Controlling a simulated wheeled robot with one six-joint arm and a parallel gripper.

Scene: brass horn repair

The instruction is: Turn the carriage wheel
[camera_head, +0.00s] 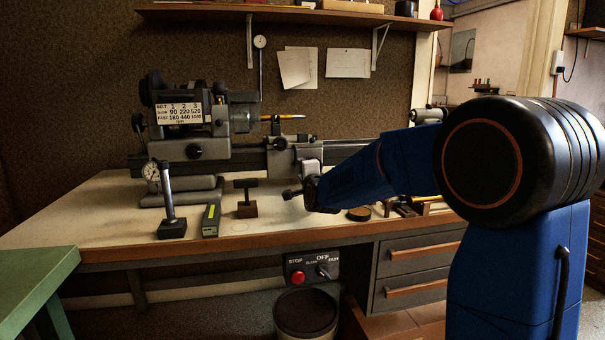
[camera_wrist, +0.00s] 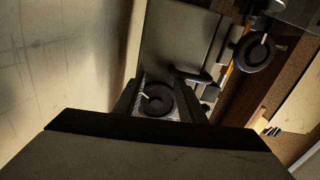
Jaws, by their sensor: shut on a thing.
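The lathe (camera_head: 195,130) stands on the bench, and its carriage (camera_head: 308,155) sits on the bed right of the headstock. My gripper (camera_head: 312,188) is at the carriage's front, low and close to the bench top. In the wrist view the carriage wheel (camera_wrist: 157,101), a small dark round wheel with a pale mark, sits between the fingertips of my gripper (camera_wrist: 157,108), which is shut on it. In the head view my gripper and arm hide most of the wheel. A dark knob-like end (camera_head: 290,194) shows just left of the gripper.
Another dark handwheel (camera_wrist: 257,52) is at upper right in the wrist view. A switch box (camera_head: 312,268) hangs below the bench edge.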

